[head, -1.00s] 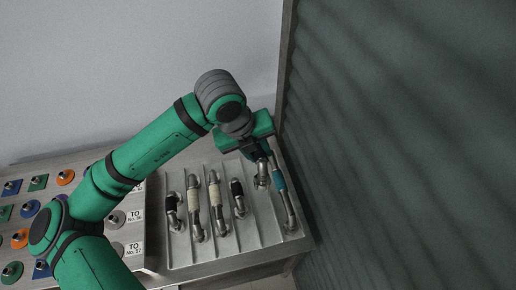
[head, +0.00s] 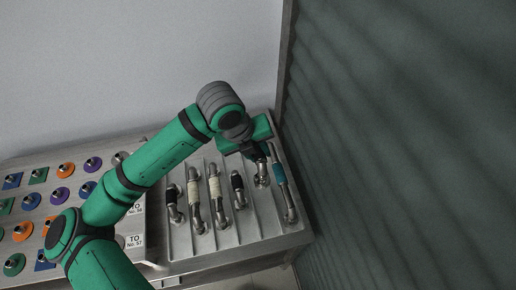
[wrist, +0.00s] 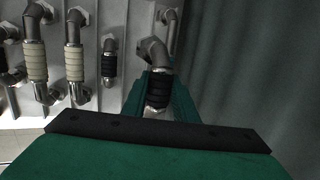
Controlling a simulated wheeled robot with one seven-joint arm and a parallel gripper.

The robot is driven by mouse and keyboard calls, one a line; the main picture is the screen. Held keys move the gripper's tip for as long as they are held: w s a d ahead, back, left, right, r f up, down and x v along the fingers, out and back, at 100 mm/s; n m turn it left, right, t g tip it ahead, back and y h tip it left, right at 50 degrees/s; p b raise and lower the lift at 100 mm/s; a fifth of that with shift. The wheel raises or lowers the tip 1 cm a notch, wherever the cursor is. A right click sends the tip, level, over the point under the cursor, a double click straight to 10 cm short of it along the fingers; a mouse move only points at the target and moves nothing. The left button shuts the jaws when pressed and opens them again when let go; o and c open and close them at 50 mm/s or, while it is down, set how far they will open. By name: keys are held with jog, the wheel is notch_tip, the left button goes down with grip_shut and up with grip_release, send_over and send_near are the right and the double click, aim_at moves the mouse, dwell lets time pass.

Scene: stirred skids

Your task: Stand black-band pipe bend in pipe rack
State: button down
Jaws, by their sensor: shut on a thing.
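My gripper (head: 257,155) is shut on a black-band pipe bend, a metal elbow with a ribbed black sleeve. In the wrist view the bend (wrist: 157,88) sits between the green fingers (wrist: 160,104), its bare metal elbow pointing away. In the head view its metal end (head: 262,180) shows below the gripper, over a lane of the grey pipe rack (head: 255,228). That lane lies between another black-band bend (head: 238,184) and a teal-band bend (head: 281,174). I cannot tell whether the held bend touches the rack.
Two cream-band bends (head: 194,192) and a further black-band bend (head: 172,197) stand in the left lanes. A dark green corrugated wall (head: 400,150) rises close on the right. A board of coloured discs and squares (head: 30,215) lies left.

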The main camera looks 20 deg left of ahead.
jog(key=shift+f, duration=1.95)
notch_tip(320, 180, down, 7)
jog(key=shift+r, duration=0.2)
jog(key=shift+f, duration=0.35)
dwell(0.6)
jog(key=shift+f, duration=1.65)
jog(key=shift+f, duration=0.2)
jog(key=c, duration=1.3)
grip_release()
jog(key=shift+c, duration=0.2)
